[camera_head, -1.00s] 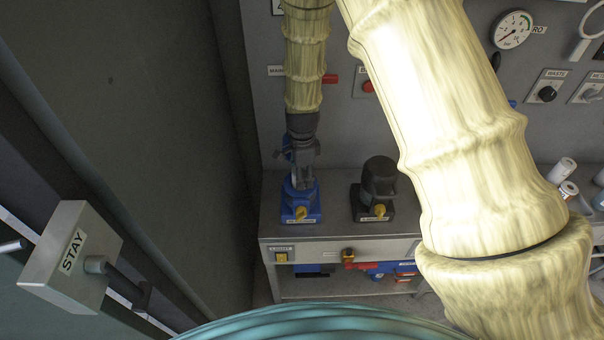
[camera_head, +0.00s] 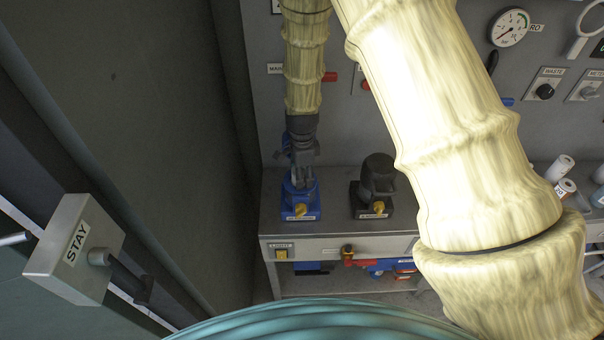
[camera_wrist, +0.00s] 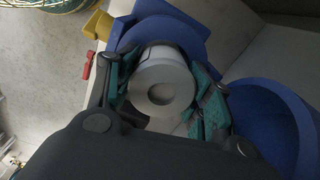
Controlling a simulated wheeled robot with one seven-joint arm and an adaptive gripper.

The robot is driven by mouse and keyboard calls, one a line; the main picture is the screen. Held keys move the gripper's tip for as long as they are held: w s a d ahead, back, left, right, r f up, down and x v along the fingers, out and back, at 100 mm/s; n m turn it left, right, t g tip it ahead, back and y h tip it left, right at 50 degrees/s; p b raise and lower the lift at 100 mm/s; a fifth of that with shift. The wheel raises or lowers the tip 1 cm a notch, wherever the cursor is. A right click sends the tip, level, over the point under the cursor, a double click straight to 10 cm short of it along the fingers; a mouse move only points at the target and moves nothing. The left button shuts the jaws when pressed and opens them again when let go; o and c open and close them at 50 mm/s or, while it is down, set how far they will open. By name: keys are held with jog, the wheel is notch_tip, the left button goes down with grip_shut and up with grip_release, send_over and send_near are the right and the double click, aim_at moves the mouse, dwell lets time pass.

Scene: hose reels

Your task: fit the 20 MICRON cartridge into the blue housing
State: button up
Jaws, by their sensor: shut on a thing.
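My gripper (camera_head: 301,183) points down over the blue housing (camera_head: 300,210) at the left end of the bench. In the wrist view, my gripper (camera_wrist: 165,95) is shut on a white cylindrical cartridge (camera_wrist: 160,88), whose round end with a shallow recess faces the camera. No lettering on it can be read. The blue housing (camera_wrist: 165,32) shows just behind the cartridge, and a hollow blue part (camera_wrist: 268,125) stands close on the right. The cartridge's far end is hidden, so I cannot tell how deep it sits.
A black housing (camera_head: 376,188) stands right of the blue one. White cylinders (camera_head: 560,168) lie at the bench's right. A dark wall stands close on the left. The wall panel (camera_head: 430,140) behind carries a gauge and knobs. A yellow lever (camera_wrist: 97,26) sits by the blue housing.

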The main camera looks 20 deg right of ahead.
jog(key=o, duration=0.8)
jog(key=shift+s+f, duration=0.4)
jog(key=shift+f, duration=0.15)
jog(key=shift+o, duration=0.5)
jog(key=shift+w+f, duration=0.2)
jog(key=shift+r, duration=0.25)
notch_tip(320, 180, up, 13)
jog(key=b, duration=0.4)
jog(key=shift+w+r, duration=0.15)
jog(key=shift+w, duration=0.05)
